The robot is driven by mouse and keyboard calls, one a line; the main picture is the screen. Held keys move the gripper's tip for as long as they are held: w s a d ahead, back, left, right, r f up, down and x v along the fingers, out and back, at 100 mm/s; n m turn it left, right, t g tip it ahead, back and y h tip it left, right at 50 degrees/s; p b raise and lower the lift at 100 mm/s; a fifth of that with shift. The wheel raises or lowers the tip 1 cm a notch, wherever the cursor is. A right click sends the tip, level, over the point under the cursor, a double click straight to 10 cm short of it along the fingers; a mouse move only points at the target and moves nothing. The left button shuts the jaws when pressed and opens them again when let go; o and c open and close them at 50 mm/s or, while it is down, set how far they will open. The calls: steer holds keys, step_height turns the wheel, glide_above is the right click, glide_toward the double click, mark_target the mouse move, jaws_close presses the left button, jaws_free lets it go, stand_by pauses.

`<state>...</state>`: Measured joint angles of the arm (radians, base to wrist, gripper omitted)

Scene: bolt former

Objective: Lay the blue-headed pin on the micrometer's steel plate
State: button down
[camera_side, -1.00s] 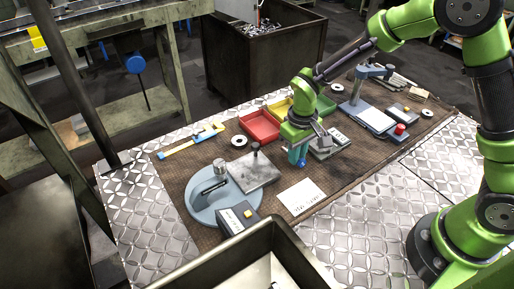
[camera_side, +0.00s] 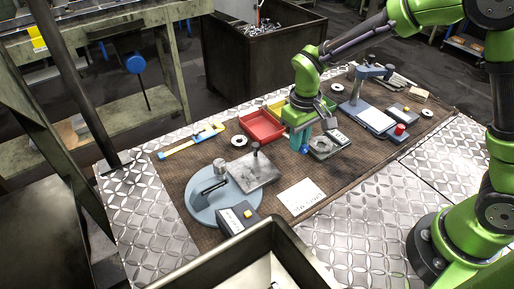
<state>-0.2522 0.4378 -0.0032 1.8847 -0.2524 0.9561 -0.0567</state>
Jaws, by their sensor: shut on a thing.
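My gripper (camera_side: 299,146) is over the middle of the brown mat, pointing down, with its fingers small and partly hidden. It is shut on the blue-headed pin (camera_side: 304,151); only the blue head shows, at the fingertips. A grey steel plate (camera_side: 262,177) with a dark-knobbed post lies to the left of the gripper, beside a round blue-grey base (camera_side: 205,211) with a raised frame. I take these for the micrometer, though its parts are hard to tell apart. The pin is apart from this plate.
A small grey device with a round top (camera_side: 321,147) is just right of the gripper. Red (camera_side: 262,127) and yellow trays are behind it. A blue stand with a pale plate (camera_side: 368,117) is at the right. A white card (camera_side: 301,196) lies in front. Bare mat separates gripper and steel plate.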

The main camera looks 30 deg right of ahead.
step_height(320, 180, up, 8)
steer(key=shift+a, duration=0.15)
steer(key=n, duration=1.7)
glide_above(262, 172)
steer(key=shift+y, duration=0.4)
steer(key=shift+f, duration=4.8)
steer(key=shift+f, duration=0.85)
steer(key=c, duration=1)
jaws_free()
steer(key=shift+c, duration=0.2)
